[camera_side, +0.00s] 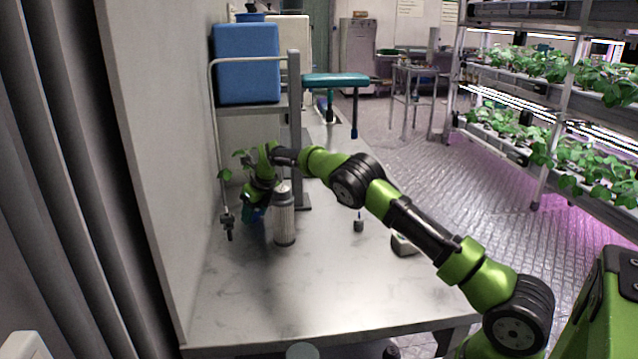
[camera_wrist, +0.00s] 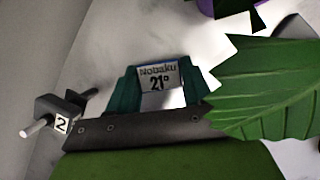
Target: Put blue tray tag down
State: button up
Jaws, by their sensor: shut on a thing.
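In the side view, my gripper (camera_side: 258,198) is near the wall end of the metal table, pointing down, with a small blue thing (camera_side: 253,215) at its tip. I cannot tell whether the tag touches the tabletop.
A pale ribbed bottle (camera_side: 284,215) stands just right of my gripper. A tap (camera_side: 228,226) with a "2" label (camera_wrist: 62,124) is to the left. A leaf (camera_wrist: 265,88) covers the right of the wrist view. The table's front (camera_side: 300,300) is clear.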

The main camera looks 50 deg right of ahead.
jog(key=shift+f, duration=0.15)
jog(key=o, duration=1)
